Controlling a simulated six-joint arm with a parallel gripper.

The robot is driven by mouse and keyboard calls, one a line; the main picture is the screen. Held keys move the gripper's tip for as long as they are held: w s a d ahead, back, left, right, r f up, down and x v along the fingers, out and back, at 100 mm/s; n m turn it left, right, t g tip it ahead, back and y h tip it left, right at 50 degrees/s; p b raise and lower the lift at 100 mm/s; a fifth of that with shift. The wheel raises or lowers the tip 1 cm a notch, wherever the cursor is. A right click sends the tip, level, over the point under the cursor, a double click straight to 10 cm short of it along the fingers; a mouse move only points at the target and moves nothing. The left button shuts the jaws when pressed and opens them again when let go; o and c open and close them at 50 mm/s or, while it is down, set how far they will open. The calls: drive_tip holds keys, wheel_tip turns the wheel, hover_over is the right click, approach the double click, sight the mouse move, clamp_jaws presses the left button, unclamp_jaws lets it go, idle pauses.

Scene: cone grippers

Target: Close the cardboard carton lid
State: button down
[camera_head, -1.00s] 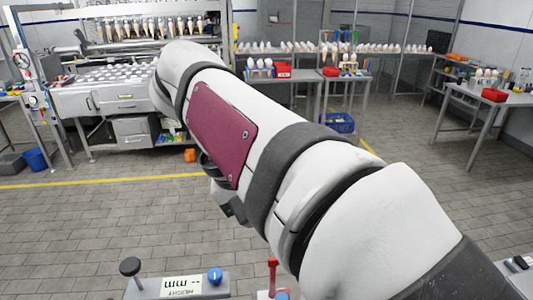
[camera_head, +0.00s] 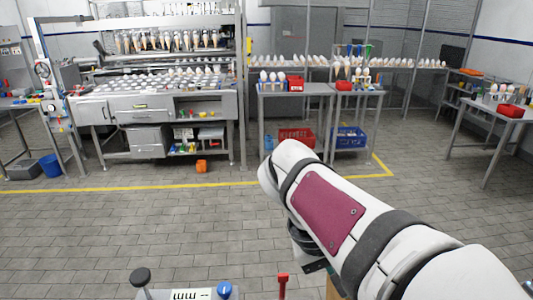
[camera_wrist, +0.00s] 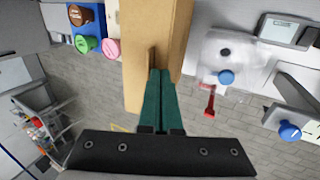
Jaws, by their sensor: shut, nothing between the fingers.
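In the head view only a brown sliver (camera_head: 332,290) shows under my arm, probably the carton; the gripper's fingers are hidden there.
A red lever (camera_wrist: 210,100) and a blue knob (camera_wrist: 226,77) are right of the carton. Brown, green, blue and pink round items (camera_wrist: 85,30) are to its left. Tiled floor (camera_head: 150,230) lies open ahead; workbenches (camera_head: 165,105) stand far back.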

drive_tip(key=shift+d, duration=0.1)
drive_tip(key=shift+d+r+y, duration=0.25)
drive_tip(key=shift+d+y, duration=0.05)
drive_tip(key=shift+d, duration=0.25)
drive_tip(key=d+y, duration=0.7)
drive_tip(key=d, duration=1.1)
drive_tip(key=shift+d+f, duration=2.5)
drive_tip(key=shift+f, duration=0.3)
drive_tip(key=shift+d+f, duration=2.5)
drive_tip(key=shift+f, duration=0.35)
drive_tip(key=shift+d+f, duration=2.5)
drive_tip(key=shift+f, duration=0.3)
drive_tip(key=shift+a, duration=0.1)
